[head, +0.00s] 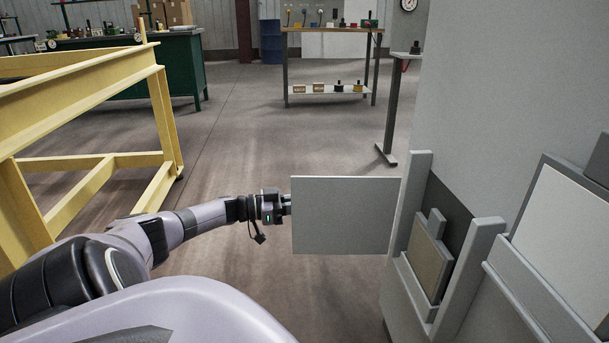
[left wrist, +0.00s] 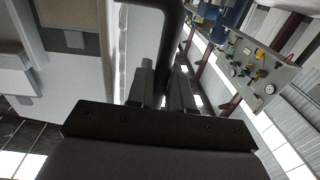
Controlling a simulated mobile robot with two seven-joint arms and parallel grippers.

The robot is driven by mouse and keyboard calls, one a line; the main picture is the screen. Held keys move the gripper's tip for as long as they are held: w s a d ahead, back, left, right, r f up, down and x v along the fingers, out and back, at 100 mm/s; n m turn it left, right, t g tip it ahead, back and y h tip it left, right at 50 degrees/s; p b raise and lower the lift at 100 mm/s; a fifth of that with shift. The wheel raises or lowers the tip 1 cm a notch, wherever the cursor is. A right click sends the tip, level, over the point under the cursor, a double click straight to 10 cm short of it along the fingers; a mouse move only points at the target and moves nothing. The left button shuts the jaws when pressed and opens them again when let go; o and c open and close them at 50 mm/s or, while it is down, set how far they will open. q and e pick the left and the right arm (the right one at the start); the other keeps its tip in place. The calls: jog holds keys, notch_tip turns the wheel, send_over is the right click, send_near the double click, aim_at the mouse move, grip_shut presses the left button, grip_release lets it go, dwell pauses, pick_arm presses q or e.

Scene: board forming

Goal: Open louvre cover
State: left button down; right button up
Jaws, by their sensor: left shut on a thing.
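The louvre cover (head: 345,215) is a flat grey panel, standing upright and swung out from the grey cabinet (head: 500,85). Its right edge is by the frame of an opening in the cabinet side. My left gripper (head: 287,204) is at the cover's left edge. In the left wrist view its fingers (left wrist: 168,88) are shut on a dark bar-shaped handle (left wrist: 172,35) beside the pale panel. The opening shows a dark recess with a beige-grey block (head: 428,262) inside. My right gripper is not in view.
A yellow steel frame (head: 85,165) stands to the left. A second framed panel (head: 565,235) is on the cabinet at the right. A workbench (head: 330,92) and a green table (head: 180,70) stand farther back. The floor between is clear.

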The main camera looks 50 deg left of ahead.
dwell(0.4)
pick_arm(q)
jog(key=c, duration=1.2)
grip_release()
jog(key=shift+s+a, duration=0.15)
jog(key=shift+s, duration=0.1)
jog(key=p+v, duration=0.1)
jog(key=v, duration=0.5)
jog(key=shift+s+p, duration=0.25)
jog(key=shift+p, duration=0.15)
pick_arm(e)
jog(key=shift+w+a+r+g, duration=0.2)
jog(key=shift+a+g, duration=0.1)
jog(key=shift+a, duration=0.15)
pick_arm(q)
jog(key=shift+a, duration=0.1)
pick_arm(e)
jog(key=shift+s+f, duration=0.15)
